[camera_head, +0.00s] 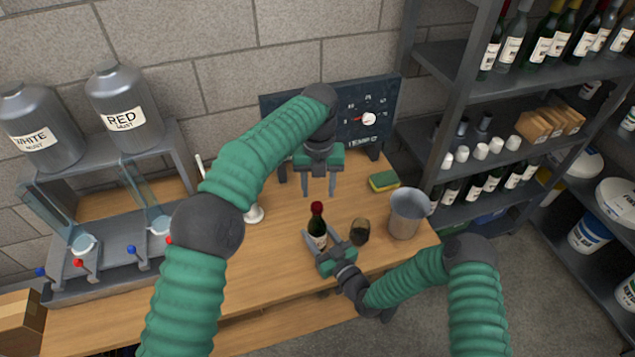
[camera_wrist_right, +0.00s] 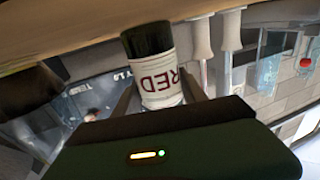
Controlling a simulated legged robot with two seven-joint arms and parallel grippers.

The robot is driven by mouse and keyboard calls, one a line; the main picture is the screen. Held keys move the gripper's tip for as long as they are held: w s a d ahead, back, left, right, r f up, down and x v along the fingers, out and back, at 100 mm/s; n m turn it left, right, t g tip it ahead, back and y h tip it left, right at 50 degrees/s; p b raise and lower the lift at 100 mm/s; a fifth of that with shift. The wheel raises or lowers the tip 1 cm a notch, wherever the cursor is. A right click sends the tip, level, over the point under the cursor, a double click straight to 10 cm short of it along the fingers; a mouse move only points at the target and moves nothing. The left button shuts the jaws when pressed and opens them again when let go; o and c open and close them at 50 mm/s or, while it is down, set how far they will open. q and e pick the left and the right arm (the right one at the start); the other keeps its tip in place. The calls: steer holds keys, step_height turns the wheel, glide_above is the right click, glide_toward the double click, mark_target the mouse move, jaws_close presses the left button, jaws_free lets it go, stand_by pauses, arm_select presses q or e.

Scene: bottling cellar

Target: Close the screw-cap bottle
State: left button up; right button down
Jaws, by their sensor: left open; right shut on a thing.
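A dark wine bottle (camera_head: 316,226) with a red top (camera_head: 317,207) and a pale label stands upright at the table's front middle. My right gripper (camera_head: 319,240) is shut around its body. In the right wrist view the bottle (camera_wrist_right: 160,70) appears upside down between the fingers, its label reading RED. My left gripper (camera_head: 319,192) is open and empty, fingers pointing down, above and behind the bottle top in the picture. It looks apart from the red top. Whether the red top is fully screwed on cannot be told.
A metal bucket (camera_head: 405,214) and a sponge (camera_head: 384,181) are further right. A TEMPO board (camera_head: 350,131) stands behind. A filling station (camera_head: 110,268) occupies the left.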

arm_select(q)
steer(key=n, duration=0.6)
steer(key=shift+r+n, duration=0.25)
steer(key=shift+n, duration=0.05)
steer(key=n, duration=0.3)
steer(key=shift+r, duration=0.1)
steer(key=n, duration=0.6)
steer(key=shift+a+r, duration=0.1)
steer(key=shift+r, duration=0.15)
steer(key=n, duration=0.3)
steer(key=shift+r+n, duration=0.1)
steer(key=shift+n, duration=0.2)
steer(key=n, duration=0.6)
steer(key=shift+s+r, duration=0.1)
steer(key=shift+r, duration=0.1)
steer(key=n, duration=0.3)
steer(key=shift+r, duration=0.15)
steer(key=n, duration=0.6)
steer(key=shift+r, duration=0.25)
steer(key=n, duration=0.5)
steer(key=shift+a+r, duration=0.1)
steer(key=shift+r, duration=0.05)
